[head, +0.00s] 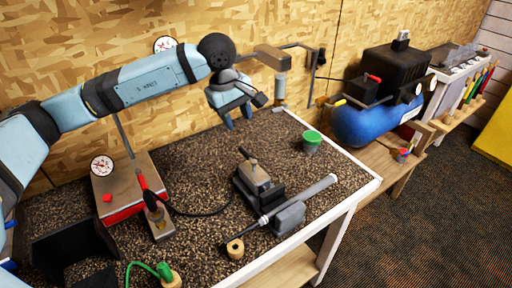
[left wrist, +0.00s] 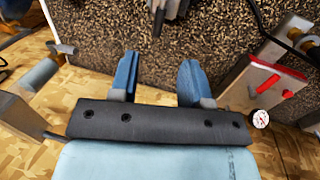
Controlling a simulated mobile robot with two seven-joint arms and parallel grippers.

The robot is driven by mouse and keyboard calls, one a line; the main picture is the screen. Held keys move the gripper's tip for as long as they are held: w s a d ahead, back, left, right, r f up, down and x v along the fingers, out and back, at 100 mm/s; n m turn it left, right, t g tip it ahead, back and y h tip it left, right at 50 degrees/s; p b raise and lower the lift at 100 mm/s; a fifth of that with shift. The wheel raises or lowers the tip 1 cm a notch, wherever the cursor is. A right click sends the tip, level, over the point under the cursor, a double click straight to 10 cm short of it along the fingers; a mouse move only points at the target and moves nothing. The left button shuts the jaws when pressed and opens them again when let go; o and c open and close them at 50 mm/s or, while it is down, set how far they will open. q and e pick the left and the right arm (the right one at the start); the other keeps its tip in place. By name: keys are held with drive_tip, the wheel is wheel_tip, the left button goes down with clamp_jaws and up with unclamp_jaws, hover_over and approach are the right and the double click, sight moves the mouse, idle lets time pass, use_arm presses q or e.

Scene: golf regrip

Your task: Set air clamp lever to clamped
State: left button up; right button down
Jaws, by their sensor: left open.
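A dark clamp block (head: 258,190) with a tan-grey top piece stands on the speckled bench top, with a black hose running to it. A short dark lever (head: 247,153) sticks up from its top, leaning to the left; its setting cannot be told. My left gripper (head: 238,118) is open and empty, above the back of the bench, behind the clamp and apart from it. In the left wrist view its two blue fingers (left wrist: 158,72) are spread over bare bench, and a dark part, probably of the clamp, shows at the top edge. My right gripper is not in view.
A red-sided box (head: 122,190) with a gauge stands at the left. A grey tube (head: 320,187) in a grey block (head: 288,219) lies right of the clamp. A green-lidded cup (head: 311,141) stands behind. The bench between gripper and clamp is clear.

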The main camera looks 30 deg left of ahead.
sight(246, 153)
use_arm(q)
drive_tip(key=x, duration=0.4)
drive_tip(key=p+x, duration=0.1)
drive_tip(key=x, duration=0.3)
drive_tip(key=a+x, duration=0.1)
drive_tip(key=x, duration=0.4)
drive_tip(key=shift+w+f, duration=0.15)
drive_tip(key=shift+w, duration=0.05)
clamp_jaws()
